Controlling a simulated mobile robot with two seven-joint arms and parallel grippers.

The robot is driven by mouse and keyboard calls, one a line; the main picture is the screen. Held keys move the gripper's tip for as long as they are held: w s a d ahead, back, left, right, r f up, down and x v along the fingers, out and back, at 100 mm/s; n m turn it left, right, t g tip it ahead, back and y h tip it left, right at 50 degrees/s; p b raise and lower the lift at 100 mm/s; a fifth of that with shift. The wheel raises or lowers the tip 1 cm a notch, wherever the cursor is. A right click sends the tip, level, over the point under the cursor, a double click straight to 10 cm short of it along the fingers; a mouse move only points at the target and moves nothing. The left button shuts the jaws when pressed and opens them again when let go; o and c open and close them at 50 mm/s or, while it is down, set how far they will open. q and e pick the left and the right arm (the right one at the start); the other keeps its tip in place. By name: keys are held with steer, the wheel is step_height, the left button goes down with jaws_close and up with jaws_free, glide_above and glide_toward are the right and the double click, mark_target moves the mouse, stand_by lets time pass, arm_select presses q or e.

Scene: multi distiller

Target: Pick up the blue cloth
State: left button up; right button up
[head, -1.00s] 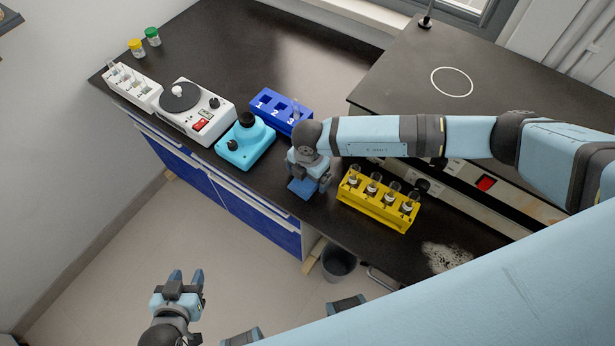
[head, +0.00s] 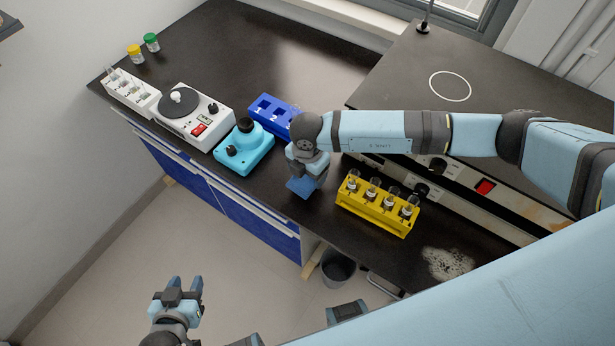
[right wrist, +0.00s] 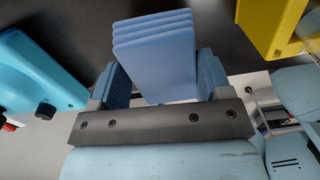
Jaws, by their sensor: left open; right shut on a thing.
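The blue cloth (head: 301,188) is a folded stack with several layers, at the front edge of the black bench. My right gripper (head: 306,180) is shut on it from above, and the arm hides part of it in the head view. In the right wrist view the cloth (right wrist: 155,55) sits between the two fingers of my right gripper (right wrist: 160,85). I cannot tell whether the cloth touches the bench. My left gripper (head: 182,286) is open and empty, low at the left over the floor.
A yellow rack (head: 376,212) with several tubes stands right of the cloth. A cyan device (head: 243,150), a blue numbered rack (head: 268,112) and a white stirrer (head: 190,120) stand to the left. A foam puddle (head: 446,264) lies at the front right. A bin (head: 337,268) stands below.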

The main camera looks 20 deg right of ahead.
step_height(320, 180, up, 16)
steer(key=b, duration=0.1)
steer(key=shift+r, duration=0.2)
steer(key=o, duration=0.3)
steer(key=shift+c, duration=1.1)
